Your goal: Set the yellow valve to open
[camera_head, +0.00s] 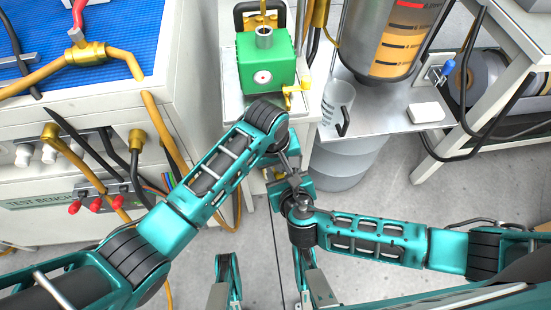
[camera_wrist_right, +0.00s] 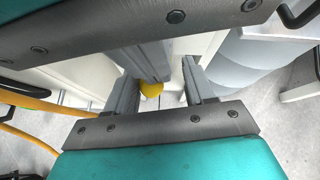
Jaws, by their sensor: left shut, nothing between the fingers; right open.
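The yellow valve handle (camera_head: 295,94) is on the front right of the green box (camera_head: 265,62), just beyond my left wrist. My left gripper (camera_head: 290,160) is below the green box, in front of its stand, apart from the handle. It is shut and empty. My right gripper (camera_head: 281,180) is close by, lower and overlapping the left one; whether they touch cannot be told. In the right wrist view, my right gripper (camera_wrist_right: 160,72) has its fingers apart. A small yellow round part (camera_wrist_right: 151,88) shows between them; I cannot tell whether it belongs to the valve.
A clear measuring cup (camera_head: 337,103) and a white block (camera_head: 425,112) stand on the metal shelf right of the box. A metal cylinder (camera_head: 385,30) stands behind. The test bench (camera_head: 40,140) with hoses and red knobs is left. Open floor (camera_head: 390,190) lies at right.

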